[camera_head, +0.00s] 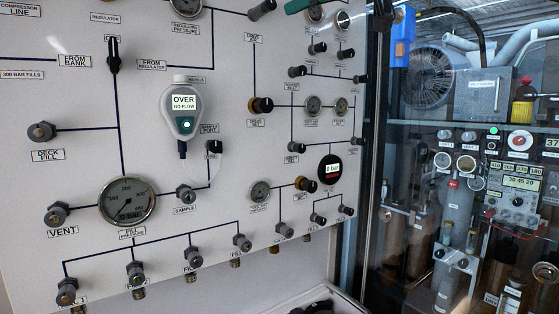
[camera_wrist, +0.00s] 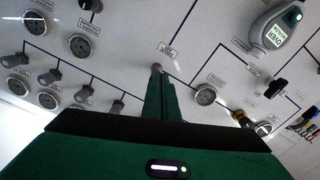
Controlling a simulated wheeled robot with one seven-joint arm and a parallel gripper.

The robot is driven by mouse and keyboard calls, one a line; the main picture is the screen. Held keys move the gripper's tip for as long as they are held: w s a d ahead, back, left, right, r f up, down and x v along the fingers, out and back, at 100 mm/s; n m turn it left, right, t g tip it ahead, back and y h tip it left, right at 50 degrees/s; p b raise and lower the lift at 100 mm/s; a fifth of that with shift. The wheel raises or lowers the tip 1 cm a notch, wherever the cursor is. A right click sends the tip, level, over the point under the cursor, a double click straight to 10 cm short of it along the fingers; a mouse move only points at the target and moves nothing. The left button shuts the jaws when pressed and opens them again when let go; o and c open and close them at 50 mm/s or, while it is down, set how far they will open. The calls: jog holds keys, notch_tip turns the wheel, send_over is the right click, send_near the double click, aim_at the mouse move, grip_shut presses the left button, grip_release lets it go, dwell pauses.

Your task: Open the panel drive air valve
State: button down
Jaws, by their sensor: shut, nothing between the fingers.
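The panel drive air valve appears to be the dark knob (camera_head: 262,8) at the top of the panel in the head view, above a small label starting with "DRIVE". In the wrist view, a grey knob (camera_wrist: 155,67) shows right at the fingertips, beside a label. My gripper (camera_wrist: 160,76) is green, with its fingers shut together and empty. The fingertips are at or very near this knob; I cannot tell whether they touch. In the head view, only a green part of my gripper (camera_head: 292,7) shows at the top edge, right of the knob. The knob's setting is not readable.
The white panel (camera_head: 90,90) carries several other knobs and gauges. A handheld analyser (camera_head: 184,115) reading "OVER" hangs on it, and a fill gauge (camera_head: 127,201) sits lower left. A glass partition (camera_head: 375,150) stands right of the panel, with machinery behind it.

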aim_at(269, 6)
jog(key=w+a+n, duration=0.1)
jog(key=w+a, duration=0.3)
jog(key=w, duration=0.1)
jog(key=shift+w+n, duration=0.25)
jog(key=shift+n, duration=0.05)
dwell(0.4)
jog(key=shift+r, duration=0.25)
dwell(0.6)
jog(key=shift+w+d+r, duration=0.1)
jog(key=shift+d, duration=0.1)
jog(key=shift+w+d+r, duration=0.1)
jog(key=shift+w+d, duration=0.1)
jog(key=shift+d, duration=0.05)
jog(key=shift+w+d+r, duration=0.15)
jog(key=shift+d+r, duration=0.15)
jog(key=shift+r, duration=0.1)
dwell(0.6)
